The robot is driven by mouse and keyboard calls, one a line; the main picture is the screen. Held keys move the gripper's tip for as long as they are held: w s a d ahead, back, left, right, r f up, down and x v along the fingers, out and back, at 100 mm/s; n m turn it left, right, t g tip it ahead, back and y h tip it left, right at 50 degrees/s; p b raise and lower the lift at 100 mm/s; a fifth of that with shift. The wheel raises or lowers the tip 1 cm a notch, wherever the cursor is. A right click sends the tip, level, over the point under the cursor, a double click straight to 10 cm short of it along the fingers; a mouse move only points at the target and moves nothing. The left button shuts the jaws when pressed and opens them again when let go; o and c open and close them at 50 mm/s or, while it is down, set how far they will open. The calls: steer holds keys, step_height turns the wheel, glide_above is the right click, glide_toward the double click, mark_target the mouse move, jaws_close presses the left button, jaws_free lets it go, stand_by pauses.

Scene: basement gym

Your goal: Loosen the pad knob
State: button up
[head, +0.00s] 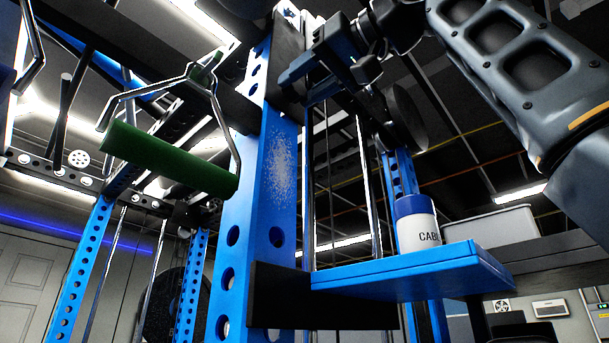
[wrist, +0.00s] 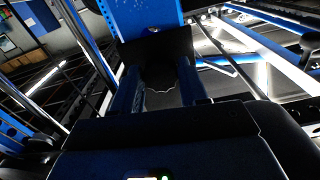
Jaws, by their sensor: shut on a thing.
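My gripper (head: 300,76) is at the upper part of the blue perforated upright (head: 268,150), against a black bracket (head: 289,45) that wraps it. In the wrist view, my two blue fingers (wrist: 160,88) reach to the black bracket (wrist: 155,52), one on each side of a dark knob (wrist: 160,78) with a wavy edge. The gripper is shut on this knob. Its edges are mostly hidden by the fingers and shadow, and in the head view I cannot make out the knob clearly.
A blue shelf (head: 400,272) juts right from the upright on a lower black sleeve (head: 320,295). A white tub with a blue lid (head: 416,228) stands on it, below my arm. A green-gripped handle (head: 165,160) hangs left of the upright. Rack posts and cables stand behind.

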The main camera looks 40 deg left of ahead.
steer(key=n, duration=0.7)
steer(key=shift+w, duration=0.2)
steer(key=n, duration=0.6)
steer(key=shift+n, duration=0.4)
steer(key=n, duration=0.7)
steer(key=shift+r, duration=0.15)
steer(key=n, duration=0.3)
steer(key=shift+n, duration=2.2)
steer(key=o, duration=1.1)
steer(key=shift+r, duration=0.1)
steer(key=shift+c, duration=0.2)
steer(key=shift+d, duration=0.15)
